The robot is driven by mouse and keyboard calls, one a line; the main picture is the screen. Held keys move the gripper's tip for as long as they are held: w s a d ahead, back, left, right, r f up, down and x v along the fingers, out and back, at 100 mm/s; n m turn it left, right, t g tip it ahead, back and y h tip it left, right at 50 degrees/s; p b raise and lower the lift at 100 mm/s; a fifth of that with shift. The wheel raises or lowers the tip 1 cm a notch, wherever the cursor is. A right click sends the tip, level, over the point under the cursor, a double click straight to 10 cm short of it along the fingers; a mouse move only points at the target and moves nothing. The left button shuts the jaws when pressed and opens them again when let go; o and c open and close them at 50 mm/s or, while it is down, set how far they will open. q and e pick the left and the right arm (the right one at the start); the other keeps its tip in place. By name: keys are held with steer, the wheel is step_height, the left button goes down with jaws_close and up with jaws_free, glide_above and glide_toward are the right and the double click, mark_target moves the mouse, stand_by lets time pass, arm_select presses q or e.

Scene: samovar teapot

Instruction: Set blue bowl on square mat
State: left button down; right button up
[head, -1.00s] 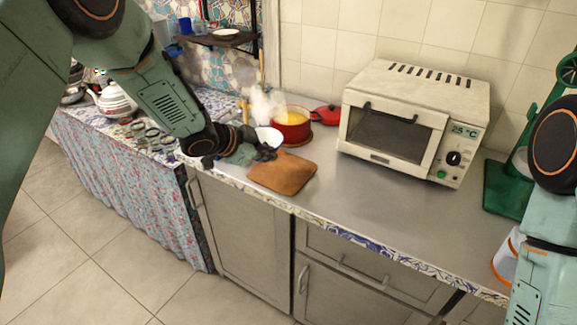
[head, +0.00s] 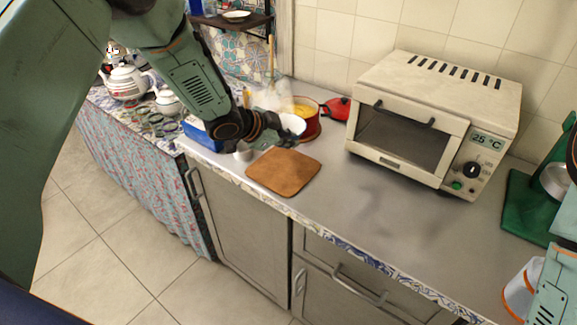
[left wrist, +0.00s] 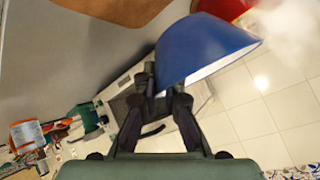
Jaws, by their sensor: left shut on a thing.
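The blue bowl (left wrist: 200,48), blue outside and white inside, is gripped at its rim by my left gripper (left wrist: 158,92). In the head view the bowl (head: 292,124) shows its white inside, partly hidden by my left gripper (head: 282,138). It appears tilted, behind the brown square mat (head: 284,173), near its far edge. The mat lies flat and bare on the steel counter. In the left wrist view part of a brown surface (left wrist: 112,10) shows at the top.
A red pot (head: 307,112) with yellow contents steams just behind the bowl. A white toaster oven (head: 430,120) stands to the right. A blue box (head: 200,136) and a teapot (head: 126,82) are at left. Clear counter (head: 370,215) lies right of the mat.

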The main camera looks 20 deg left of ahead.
mark_target(288, 178)
arm_select(q)
steer(key=f, duration=0.2)
steer(key=s+f, duration=0.1)
steer(key=f, duration=0.1)
steer(key=shift+d, duration=0.1)
steer(key=shift+w+f, duration=0.15)
steer(key=shift+f, duration=0.5)
steer(key=shift+f+b, duration=0.3)
steer(key=shift+f, duration=1.3)
steer(key=shift+f, duration=0.15)
steer(key=c, duration=1.5)
jaws_free()
steer(key=shift+o, duration=0.3)
